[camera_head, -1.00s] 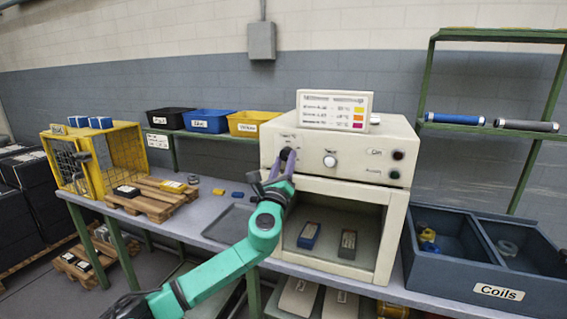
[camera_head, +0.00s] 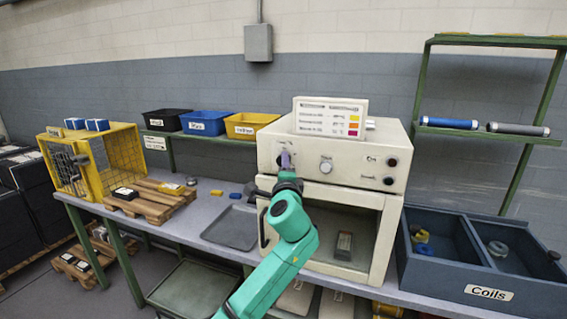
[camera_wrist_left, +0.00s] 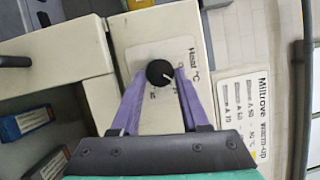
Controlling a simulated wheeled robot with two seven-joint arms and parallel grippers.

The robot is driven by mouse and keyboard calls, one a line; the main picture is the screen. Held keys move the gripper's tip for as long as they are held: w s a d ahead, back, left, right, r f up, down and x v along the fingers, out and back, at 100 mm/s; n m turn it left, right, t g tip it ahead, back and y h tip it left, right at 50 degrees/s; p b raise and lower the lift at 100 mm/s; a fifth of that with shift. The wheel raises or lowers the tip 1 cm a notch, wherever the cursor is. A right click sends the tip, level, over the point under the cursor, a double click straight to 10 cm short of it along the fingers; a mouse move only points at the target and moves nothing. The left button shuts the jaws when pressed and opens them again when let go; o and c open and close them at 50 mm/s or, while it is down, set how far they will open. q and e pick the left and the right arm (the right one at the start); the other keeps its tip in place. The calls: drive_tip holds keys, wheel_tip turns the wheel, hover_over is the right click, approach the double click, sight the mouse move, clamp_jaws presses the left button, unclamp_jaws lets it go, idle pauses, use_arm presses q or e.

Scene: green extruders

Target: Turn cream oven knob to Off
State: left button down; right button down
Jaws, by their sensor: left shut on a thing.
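The cream oven (camera_head: 300,150) stands on the bench with a control panel above an open chamber. In the left wrist view, its black heat knob (camera_wrist_left: 159,73) has a white pointer mark and sits on a plate (camera_wrist_left: 178,52) printed "Heat °C". My left gripper (camera_head: 286,160) reaches the panel's left side. It also shows in the left wrist view (camera_wrist_left: 160,80), its purple fingers shut on the knob from both sides. The fingers cover part of the scale, and I cannot read the setting. My right gripper is not in view.
A pale second knob (camera_head: 326,166) sits right of the heat knob, with dark buttons (camera_head: 390,170) further right. A display board (camera_head: 330,117) stands on the oven. A grey tray (camera_head: 232,228) lies left of it, and a blue coils bin (camera_head: 440,275) stands right.

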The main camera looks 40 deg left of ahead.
use_arm(q)
drive_tip(key=shift+r+n+g+h+p, duration=0.15)
drive_tip(key=shift+n+g+h+p, duration=0.2)
drive_tip(key=shift+n+p, duration=0.65)
drive_tip(key=shift+r+n+g+h+p, duration=0.15)
drive_tip(key=shift+n+g+h+p, duration=0.35)
drive_tip(key=shift+n, duration=0.85)
drive_tip(key=shift+r+n+g+h+p, duration=0.15)
drive_tip(key=shift+n+h+p, duration=0.1)
drive_tip(key=shift+n+p, duration=0.85)
drive_tip(key=shift+n, duration=0.25)
drive_tip(key=shift+c, duration=2)
unclamp_jaws()
drive_tip(key=shift+a, duration=0.1)
drive_tip(key=b+v, duration=0.3)
drive_tip(key=v, duration=1.1)
drive_tip(key=shift+s, duration=0.25)
